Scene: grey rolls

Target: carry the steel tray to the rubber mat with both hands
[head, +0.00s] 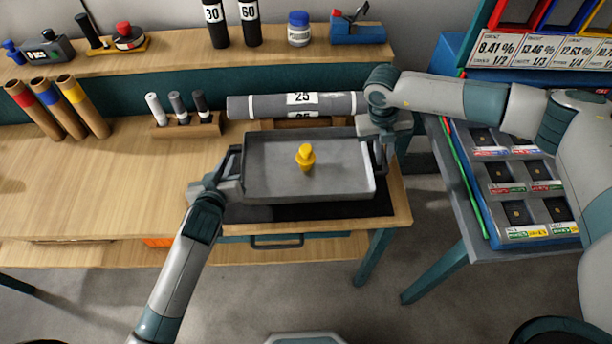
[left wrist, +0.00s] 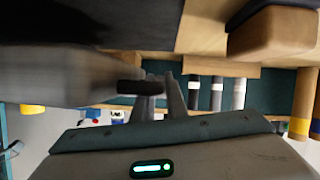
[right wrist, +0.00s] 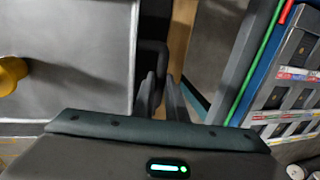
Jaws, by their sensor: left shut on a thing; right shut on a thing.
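The grey steel tray (head: 268,165) looks level over the right part of the wooden bench, with a yellow piece (head: 306,160) upright on it. The black rubber mat (head: 305,212) shows as a strip below the tray's front edge; the tray hides the rest. I cannot tell if a gap separates them. My left gripper (head: 232,182) is shut on the tray's left handle, a dark bar in the left wrist view (left wrist: 140,87). My right gripper (head: 382,142) is shut on the right handle, which shows in the right wrist view (right wrist: 152,58).
A grey roll (head: 255,107) lies just behind the tray. A wooden stand with several small cylinders (head: 185,128) stands to the left. A side table with a blue-edged sorting board (head: 500,225) is on the right, across a gap. The bench's left part is mostly clear.

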